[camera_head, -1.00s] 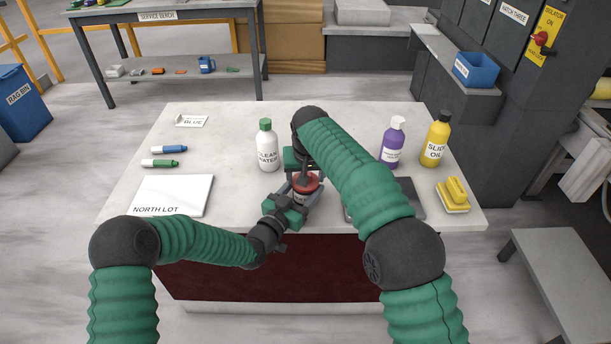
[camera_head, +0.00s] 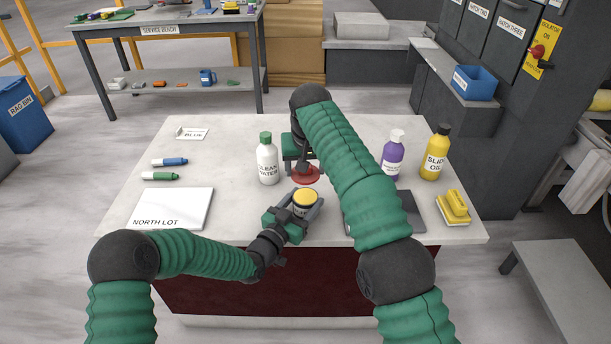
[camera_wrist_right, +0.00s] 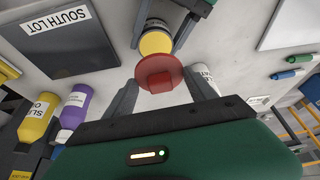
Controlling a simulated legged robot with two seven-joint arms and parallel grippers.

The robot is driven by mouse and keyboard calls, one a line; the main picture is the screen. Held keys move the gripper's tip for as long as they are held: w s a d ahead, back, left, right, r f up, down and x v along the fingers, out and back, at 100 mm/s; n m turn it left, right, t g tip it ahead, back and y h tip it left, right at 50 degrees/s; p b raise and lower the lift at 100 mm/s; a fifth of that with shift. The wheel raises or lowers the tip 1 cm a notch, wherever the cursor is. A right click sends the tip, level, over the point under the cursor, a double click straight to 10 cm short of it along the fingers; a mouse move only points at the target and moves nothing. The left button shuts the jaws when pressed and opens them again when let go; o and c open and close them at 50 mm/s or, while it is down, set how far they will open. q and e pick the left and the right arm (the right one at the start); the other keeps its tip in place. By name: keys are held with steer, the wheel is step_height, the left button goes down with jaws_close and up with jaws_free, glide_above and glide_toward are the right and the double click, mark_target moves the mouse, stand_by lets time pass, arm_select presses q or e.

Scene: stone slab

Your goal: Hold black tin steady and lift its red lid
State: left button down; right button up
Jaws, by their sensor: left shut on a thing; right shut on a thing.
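The black tin (camera_head: 304,209) stands on the slab with its top uncovered, showing a round yellow surface; its labelled side is partly hidden by my left gripper. My left gripper (camera_head: 306,212) is shut around the tin's sides. The red lid (camera_head: 306,175) is off the tin, above and a little behind it in the head view. In the right wrist view, the red lid (camera_wrist_right: 160,75) shows between the fingers, with the yellow tin top (camera_wrist_right: 155,43) just beyond.
The white water bottle (camera_head: 267,160) stands close left of my right gripper. The purple bottle (camera_head: 392,153), yellow oil bottle (camera_head: 435,153) and yellow brush (camera_head: 454,207) are at the right. The North Lot plate (camera_head: 172,208) and two markers lie left, with clear slab between.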

arm_select(q)
steer(key=shift+c, duration=1.4)
jaws_free()
steer(key=shift+s, duration=0.1)
steer(key=v, duration=1.2)
steer(key=shift+f, duration=0.15)
